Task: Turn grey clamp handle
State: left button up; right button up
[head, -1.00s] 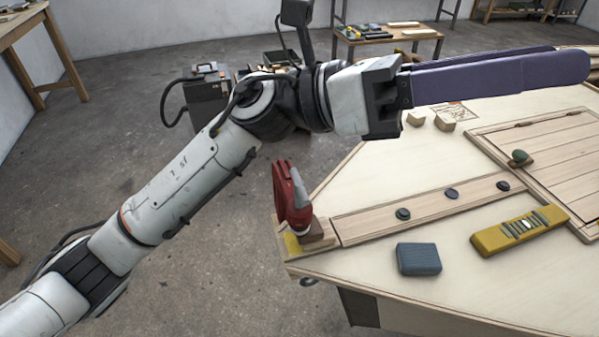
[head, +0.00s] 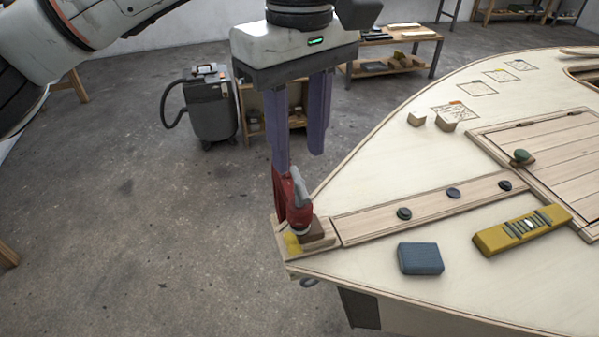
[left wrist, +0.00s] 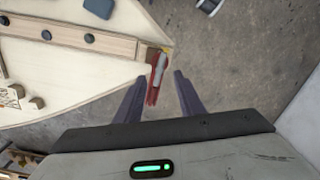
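The red clamp (head: 281,201) with its grey handle (head: 300,188) stands upright at the near left corner of the plywood hull deck, on a wooden block. In the left wrist view the grey handle (left wrist: 160,68) lies between and just beyond the fingertips. My left gripper (head: 299,163) points straight down over the clamp, its two purple fingers wide apart with nothing between them. Its left finger overlaps the clamp's top in the head view; I cannot tell whether they touch. My right gripper is not in view.
A plank with several dark knobs (head: 453,193) runs right from the clamp. A blue-grey block (head: 419,258) and a yellow tool (head: 521,230) lie on the deck (head: 385,180). A grey machine (head: 212,108) stands on the floor behind.

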aim_at(300, 181)
pick_arm(q)
jog(key=shift+f, duration=2.75)
grip_shut()
